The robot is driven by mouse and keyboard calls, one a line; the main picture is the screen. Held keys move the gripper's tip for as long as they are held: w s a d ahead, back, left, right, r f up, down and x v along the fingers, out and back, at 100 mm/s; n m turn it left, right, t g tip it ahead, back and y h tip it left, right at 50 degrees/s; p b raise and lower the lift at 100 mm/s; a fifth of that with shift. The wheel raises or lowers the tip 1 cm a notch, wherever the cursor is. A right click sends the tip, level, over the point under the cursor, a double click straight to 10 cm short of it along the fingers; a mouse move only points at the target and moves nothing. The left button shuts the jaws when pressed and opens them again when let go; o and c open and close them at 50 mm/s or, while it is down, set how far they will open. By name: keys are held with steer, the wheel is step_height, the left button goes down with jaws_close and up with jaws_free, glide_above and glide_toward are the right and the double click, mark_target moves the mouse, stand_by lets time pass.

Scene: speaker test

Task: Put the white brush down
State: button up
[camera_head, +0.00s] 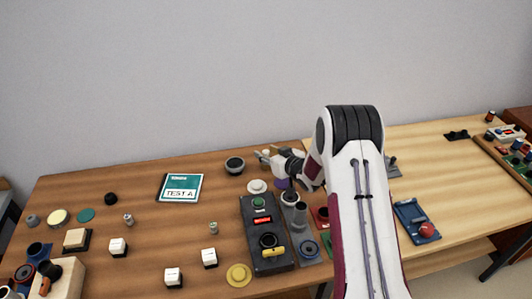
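My gripper (264,155) is near the back edge of the brown table, at the end of my white arm, and points left. It is small here, and I cannot tell whether its fingers are open or shut or hold something. I cannot pick out the white brush with certainty. A round white piece (257,186) lies on the table just below my gripper. My arm hides part of the table to the right.
A dark control box (259,249) with a red display stands below my gripper. A dark round pot (234,165) is left of it. A "TEST A" card (181,187) and several white cubes lie farther left. A blue tray (410,222) with a red ball is right of my arm.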

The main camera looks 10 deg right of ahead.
steer(key=v, duration=0.6)
steer(key=shift+s, duration=0.2)
steer(key=shift+r, duration=0.15)
steer(key=shift+d+r, duration=0.1)
steer(key=shift+r, duration=0.05)
stand_by(0.4)
steer(key=s+d+r+m+g+h, duration=0.1)
steer(key=s+r+h, duration=0.2)
steer(key=s+r, duration=0.6)
steer(key=s+d+r+m+g+h, duration=0.1)
steer(key=s+d+r+g+h, duration=0.1)
steer(key=s+r, duration=0.65)
steer(key=s+a+r+g, duration=0.1)
steer(key=s+a, duration=0.1)
steer(key=s, duration=0.8)
steer(key=s+a+r+m+g, duration=0.1)
steer(key=s+a+r+g, duration=0.1)
steer(key=s, duration=0.8)
steer(key=s+a+r+g, duration=0.1)
steer(key=s+a+r, duration=0.1)
steer(key=s, duration=0.8)
steer(key=shift+a+m+y, duration=0.3)
steer(key=shift+a+y, duration=0.1)
